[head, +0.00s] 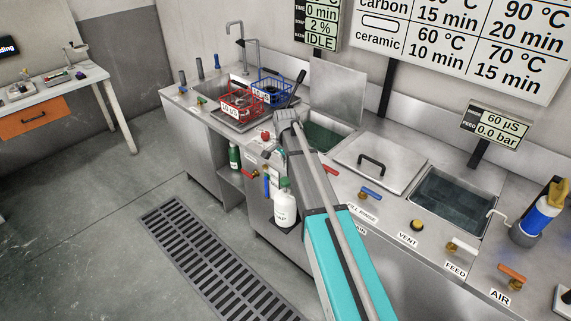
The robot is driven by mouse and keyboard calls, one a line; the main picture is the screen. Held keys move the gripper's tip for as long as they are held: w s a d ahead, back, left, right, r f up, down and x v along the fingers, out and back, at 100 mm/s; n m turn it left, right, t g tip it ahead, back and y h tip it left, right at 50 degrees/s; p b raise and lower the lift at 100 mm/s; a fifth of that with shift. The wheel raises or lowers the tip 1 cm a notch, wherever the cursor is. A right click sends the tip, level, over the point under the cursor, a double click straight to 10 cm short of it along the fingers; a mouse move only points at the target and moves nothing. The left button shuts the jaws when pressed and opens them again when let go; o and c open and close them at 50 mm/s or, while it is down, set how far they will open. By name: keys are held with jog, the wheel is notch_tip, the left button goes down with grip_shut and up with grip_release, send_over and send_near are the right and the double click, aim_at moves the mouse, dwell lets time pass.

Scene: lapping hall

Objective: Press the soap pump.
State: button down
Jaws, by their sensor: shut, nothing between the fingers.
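The soap pump is a white bottle (285,210) with a dark-printed label. It stands upright on a small dark holder at the front of the steel bench. Its narrow pump top is close to my arm, and part of the bottle's right side is near the arm's edge. My gripper (276,158) is small in the head view, below the grey wrist at the end of my arm. It is shut and empty, above the bottle. I cannot tell the exact gap between the fingertips and the pump top.
Red (238,102) and blue (270,92) wire baskets stand on the bench at the back left. A lidded tank (382,160) and an open water tank (450,200) lie to the right, with valves along the front. A green bottle (235,156) is below. The floor by the drain grate (215,260) is clear.

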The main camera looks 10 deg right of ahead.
aim_at(286, 181)
jog(key=shift+f+b, duration=2.95)
jog(key=shift+f, duration=0.35)
jog(key=shift+f+b, duration=1.4)
jog(key=shift+b, duration=0.05)
jog(key=shift+s, duration=0.1)
jog(key=shift+r, duration=0.2)
notch_tip(286, 181, up, 14)
jog(key=p, duration=1.4)
jog(key=shift+f, duration=0.1)
jog(key=s+n, duration=1.1)
jog(key=s, duration=1.5)
jog(key=shift+s+a, duration=0.2)
jog(key=shift+a, duration=0.15)
